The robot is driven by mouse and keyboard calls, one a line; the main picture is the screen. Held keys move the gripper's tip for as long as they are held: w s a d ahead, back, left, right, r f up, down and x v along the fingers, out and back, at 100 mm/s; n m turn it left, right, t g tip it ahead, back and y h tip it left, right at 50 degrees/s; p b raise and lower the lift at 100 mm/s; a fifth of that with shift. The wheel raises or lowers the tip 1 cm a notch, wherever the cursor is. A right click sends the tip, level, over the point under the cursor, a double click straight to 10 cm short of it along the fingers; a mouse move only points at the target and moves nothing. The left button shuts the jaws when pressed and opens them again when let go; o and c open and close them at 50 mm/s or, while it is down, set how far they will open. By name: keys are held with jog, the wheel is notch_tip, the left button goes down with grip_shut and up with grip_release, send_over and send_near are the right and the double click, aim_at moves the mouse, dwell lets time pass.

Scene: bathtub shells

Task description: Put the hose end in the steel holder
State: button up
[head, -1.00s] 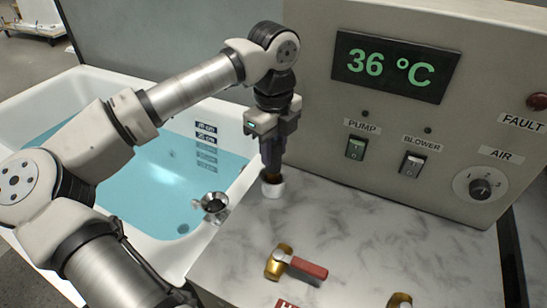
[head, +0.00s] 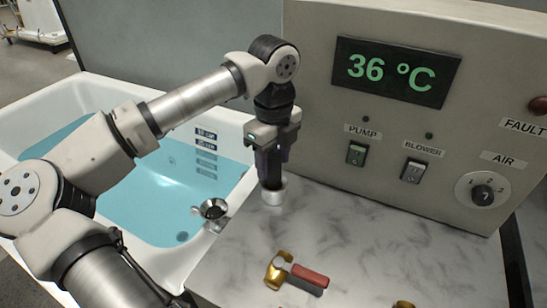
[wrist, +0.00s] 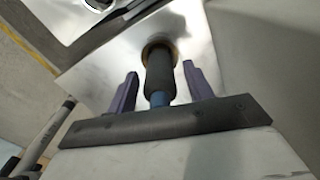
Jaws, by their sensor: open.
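The hose end shows in the wrist view as a black cylinder (wrist: 160,72) with a blue section and a brass-coloured ring at its far end. In the head view it stands upright in a white cup (head: 273,196) on the marble top, mostly hidden by my fingers. My gripper (head: 271,180) points down over it, open. In the wrist view, my fingers (wrist: 160,88) stand on either side of the hose end, with gaps between. The steel holder (head: 212,209) is a flared ring at the tub's edge, left of my gripper, and looks empty.
The tub (head: 245,188) with blue water lies left. A control panel (head: 318,130) with a 36 °C display rises behind my gripper. A brass valve (head: 276,272) with a red handle (head: 310,276) lies in front.

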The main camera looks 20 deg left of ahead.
notch_tip(320, 180, up, 12)
jog(key=shift+r+b, duration=0.15)
jog(key=shift+b, duration=0.65)
